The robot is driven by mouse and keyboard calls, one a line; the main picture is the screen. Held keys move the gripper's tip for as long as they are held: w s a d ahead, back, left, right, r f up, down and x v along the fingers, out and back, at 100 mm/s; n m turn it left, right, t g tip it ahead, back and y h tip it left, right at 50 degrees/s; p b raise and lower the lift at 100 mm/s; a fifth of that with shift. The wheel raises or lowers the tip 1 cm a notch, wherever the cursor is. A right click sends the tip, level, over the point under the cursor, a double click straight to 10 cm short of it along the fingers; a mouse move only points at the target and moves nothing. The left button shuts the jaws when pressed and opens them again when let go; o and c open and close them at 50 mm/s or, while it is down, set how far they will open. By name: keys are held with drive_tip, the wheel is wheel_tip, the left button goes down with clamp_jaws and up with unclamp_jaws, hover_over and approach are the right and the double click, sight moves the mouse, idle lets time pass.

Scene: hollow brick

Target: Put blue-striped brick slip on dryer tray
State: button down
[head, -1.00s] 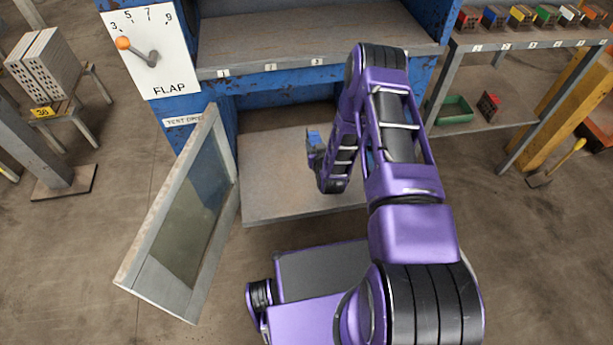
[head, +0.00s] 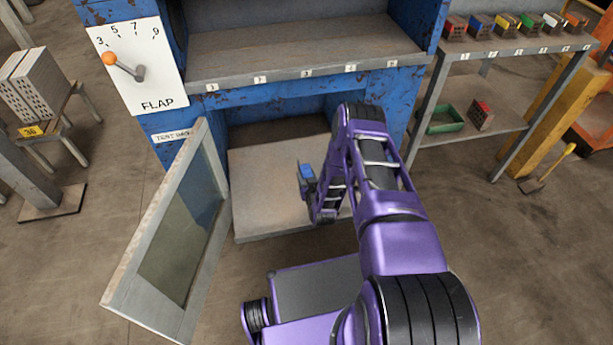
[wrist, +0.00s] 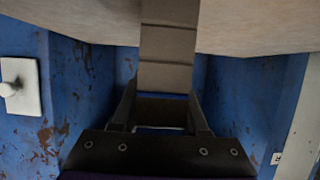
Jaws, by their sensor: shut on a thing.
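The blue-striped brick slip (head: 307,172) shows in the head view as a small grey-brown piece with a blue end. My gripper (head: 310,187) is shut on it and holds it over the dryer tray (head: 262,195), the pale flat shelf pulled out of the blue dryer. I cannot tell the gap between slip and tray. In the wrist view the slip (wrist: 168,62) is a grooved brown strip between the fingers of my gripper (wrist: 160,112); its blue stripe is not clear there. The bare tray (wrist: 60,14) fills the top of that view. My arm hides the tray's right part.
The glazed dryer door (head: 180,235) stands open at the left. A flap dial with an orange-knobbed lever (head: 122,65) is above it. At the right, a rack (head: 520,52) holds several coloured-top bricks, with a green bin (head: 444,120) below. The visible tray surface is empty.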

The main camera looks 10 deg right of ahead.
drive_tip(key=shift+f, duration=0.15)
drive_tip(key=shift+c, duration=2.1)
unclamp_jaws()
drive_tip(key=shift+r, duration=0.25)
drive_tip(key=p+v, duration=0.2)
drive_tip(key=v, duration=1)
